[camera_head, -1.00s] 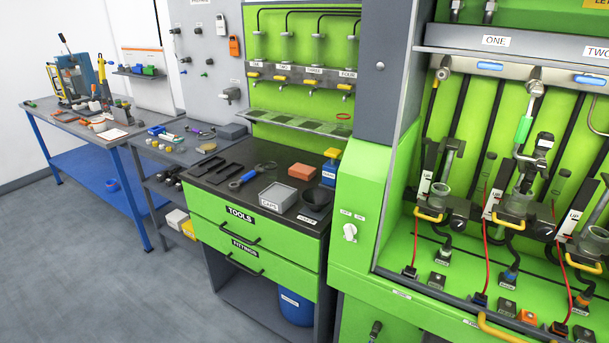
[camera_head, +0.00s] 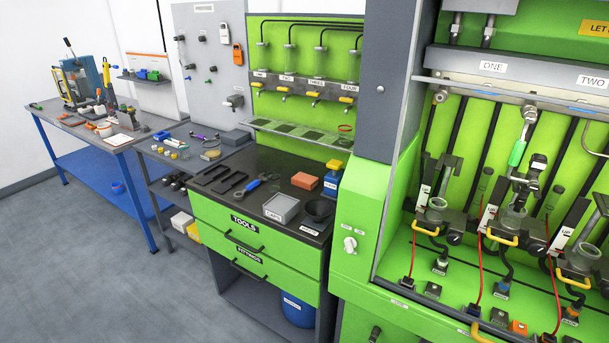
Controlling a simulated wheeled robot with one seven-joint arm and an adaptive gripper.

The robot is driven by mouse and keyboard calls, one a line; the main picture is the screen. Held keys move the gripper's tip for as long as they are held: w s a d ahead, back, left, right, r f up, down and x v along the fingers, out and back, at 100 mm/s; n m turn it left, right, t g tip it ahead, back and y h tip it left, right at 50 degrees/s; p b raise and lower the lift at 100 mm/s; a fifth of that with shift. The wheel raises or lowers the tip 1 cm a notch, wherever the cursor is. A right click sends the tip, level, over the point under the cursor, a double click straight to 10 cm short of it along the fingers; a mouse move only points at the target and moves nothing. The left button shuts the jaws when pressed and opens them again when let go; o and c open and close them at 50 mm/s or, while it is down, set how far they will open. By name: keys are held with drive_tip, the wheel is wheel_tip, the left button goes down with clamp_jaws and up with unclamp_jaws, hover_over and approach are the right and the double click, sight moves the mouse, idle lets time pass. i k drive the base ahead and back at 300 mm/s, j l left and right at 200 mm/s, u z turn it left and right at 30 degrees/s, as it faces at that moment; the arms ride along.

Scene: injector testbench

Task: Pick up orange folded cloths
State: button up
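An orange folded item (camera_head: 304,181), which looks like the folded cloths, lies on the dark top of the green drawer cabinet (camera_head: 272,159). It is a small flat block. It lies behind the grey caps tray (camera_head: 281,209) and left of a blue container with a yellow top (camera_head: 332,180). Nothing covers it from this view. I cannot tell how many layers or cloths it holds. My gripper is not in view.
A blue wrench (camera_head: 255,183) and a dark bowl (camera_head: 318,208) share the cabinet top. The green testbench (camera_head: 362,212) stands to the right. Grey and blue workbenches stand to the left. Open grey floor (camera_head: 80,270) lies at the lower left.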

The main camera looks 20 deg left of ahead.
sight(302, 180)
drive_tip(key=i+j, duration=0.2)
drive_tip(key=j, duration=0.25)
drive_tip(key=i+j, duration=0.2)
drive_tip(key=j, duration=0.25)
drive_tip(key=i+j, duration=0.2)
drive_tip(key=j, duration=0.25)
drive_tip(key=i+j, duration=0.2)
drive_tip(key=j, duration=0.25)
drive_tip(key=i+j, duration=0.25)
drive_tip(key=j, duration=0.2)
drive_tip(key=i+j, duration=0.2)
drive_tip(key=j, duration=0.25)
drive_tip(key=i+j, duration=0.2)
drive_tip(key=j, duration=0.25)
drive_tip(key=i+j, duration=0.2)
drive_tip(key=j, duration=0.25)
